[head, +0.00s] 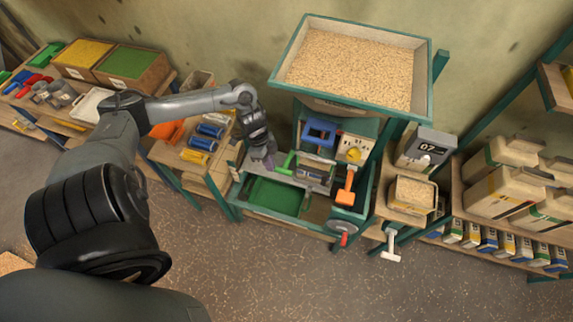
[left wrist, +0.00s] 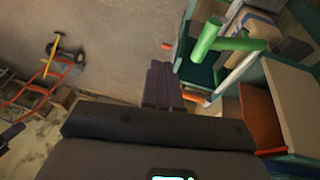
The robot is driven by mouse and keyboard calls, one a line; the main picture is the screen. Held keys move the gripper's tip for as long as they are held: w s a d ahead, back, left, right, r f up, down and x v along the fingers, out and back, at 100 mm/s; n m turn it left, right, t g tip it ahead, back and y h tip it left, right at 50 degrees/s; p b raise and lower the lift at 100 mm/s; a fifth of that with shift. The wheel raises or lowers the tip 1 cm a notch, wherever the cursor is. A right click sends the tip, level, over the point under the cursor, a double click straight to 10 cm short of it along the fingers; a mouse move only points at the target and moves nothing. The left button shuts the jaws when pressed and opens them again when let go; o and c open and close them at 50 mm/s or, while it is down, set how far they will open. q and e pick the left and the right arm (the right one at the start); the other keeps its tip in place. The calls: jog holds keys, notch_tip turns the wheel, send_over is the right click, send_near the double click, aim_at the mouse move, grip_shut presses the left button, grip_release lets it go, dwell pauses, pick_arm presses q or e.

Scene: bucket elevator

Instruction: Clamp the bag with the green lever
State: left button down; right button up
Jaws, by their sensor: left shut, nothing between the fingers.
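The green lever (head: 287,164) is at the front of the teal machine, just right of my left gripper (head: 270,162). The left wrist view shows the lever as a thick green handle (left wrist: 208,40), to the upper right of the dark purple fingers (left wrist: 161,82). The fingers are shut and empty, with a visible gap between them and the handle in that view. A grey clamp part (head: 314,174) lies right of the lever. I cannot clearly make out a bag there. My right gripper is not in view.
A hopper of grain (head: 345,70) tops the machine. A blue frame (head: 319,133) and an orange-handled lever (head: 346,188) stand right of the green lever. A green tray (head: 274,196) is below. Shelves flank the machine; the floor in front is clear.

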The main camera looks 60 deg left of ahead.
pick_arm(q)
jog(key=w+a+r+t+y, duration=0.1)
jog(key=w+a+r, duration=0.3)
jog(key=a+r, duration=0.1)
jog(key=p, duration=0.1)
send_over(284, 170)
jog(key=a, duration=0.1)
jog(key=f, duration=1.2)
jog(key=shift+s, duration=0.25)
jog(key=shift+f, duration=0.8)
